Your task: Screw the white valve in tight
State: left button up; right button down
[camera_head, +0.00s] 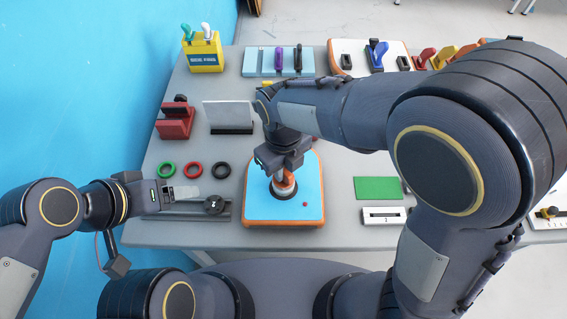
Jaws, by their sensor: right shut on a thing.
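An inflatable board (256,206), light blue on top with an orange and white rim, lies near the front edge of the table. My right gripper (284,176) points down over the board and is shut on the valve (283,187). The valve stands in a dark ring on the board; only white and orange bits show below the fingers, and its top is hidden. My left gripper (185,192) is at the left, apart from the board, above a dark rail with a round black knob. Its finger opening is not clear.
Green, red and black rings (193,170) lie left of the board. A red block stand (174,120), a white panel (229,115) and a yellow box (203,52) stand behind. A green pad (378,188) and a white switch box (384,215) lie to the right.

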jog(key=shift+r+m+p, duration=0.1)
jog(key=shift+m+p, duration=0.7)
jog(key=shift+p, duration=0.4)
jog(key=shift+m+p, duration=0.3)
jog(key=shift+p, duration=0.25)
jog(key=shift+m+p, duration=1)
jog(key=shift+p, duration=0.65)
jog(key=shift+m, duration=0.4)
